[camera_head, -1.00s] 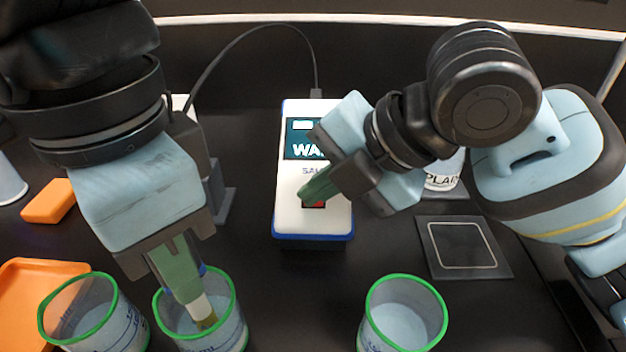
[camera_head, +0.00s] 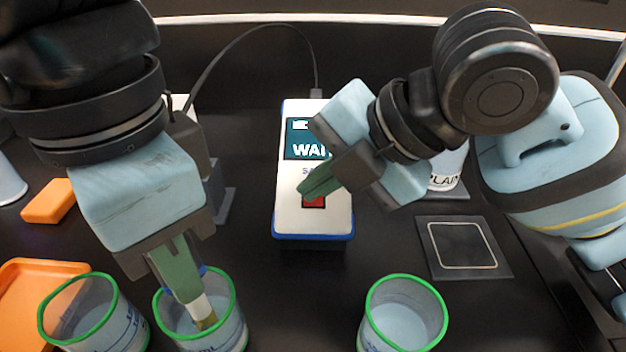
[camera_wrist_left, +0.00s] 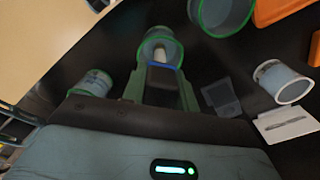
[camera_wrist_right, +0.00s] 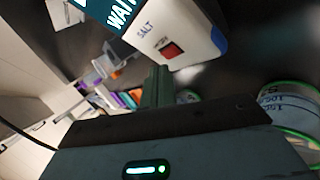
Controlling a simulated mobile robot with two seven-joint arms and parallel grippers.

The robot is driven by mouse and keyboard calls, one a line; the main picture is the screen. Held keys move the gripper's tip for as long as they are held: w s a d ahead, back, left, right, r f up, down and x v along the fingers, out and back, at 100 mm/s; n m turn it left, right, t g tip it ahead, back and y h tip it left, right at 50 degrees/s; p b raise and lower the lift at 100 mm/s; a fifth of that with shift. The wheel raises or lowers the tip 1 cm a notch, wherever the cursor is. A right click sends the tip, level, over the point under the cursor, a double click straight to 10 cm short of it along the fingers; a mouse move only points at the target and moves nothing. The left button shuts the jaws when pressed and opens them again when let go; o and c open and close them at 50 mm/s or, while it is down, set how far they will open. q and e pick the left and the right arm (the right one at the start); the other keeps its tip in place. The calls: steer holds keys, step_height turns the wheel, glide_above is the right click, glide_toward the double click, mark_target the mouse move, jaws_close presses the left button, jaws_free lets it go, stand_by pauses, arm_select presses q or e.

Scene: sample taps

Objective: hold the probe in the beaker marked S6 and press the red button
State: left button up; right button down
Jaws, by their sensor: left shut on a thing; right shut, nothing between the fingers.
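My left gripper (camera_head: 180,275) is shut on the probe (camera_head: 200,308), whose pale lower end reaches into a green-rimmed beaker (camera_head: 238,325). The probe and this beaker also show in the left wrist view (camera_wrist_left: 160,54). I cannot read the beaker's mark. The meter (camera_head: 288,220) is a white box with a blue edge and a dark screen (camera_head: 300,140) showing "WAI", partly covered. My right gripper (camera_head: 305,192) is shut and empty, its fingertips just above the red button (camera_head: 314,202). The red button is uncovered in the right wrist view (camera_wrist_right: 172,51).
Another green-rimmed beaker (camera_head: 90,335) stands at left, and one (camera_head: 405,325) at right. An orange tray (camera_head: 25,290) and orange block (camera_head: 48,202) lie at far left. A cup marked "PLAIN" (camera_head: 446,172) stands behind a dark square pad (camera_head: 462,248).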

steer(key=r, duration=0.1)
steer(key=s+r, duration=0.1)
steer(key=r, duration=0.1)
steer(key=s+r, duration=0.1)
steer(key=shift+s+r, duration=0.1)
steer(key=shift+r, duration=0.15)
stand_by(3.3)
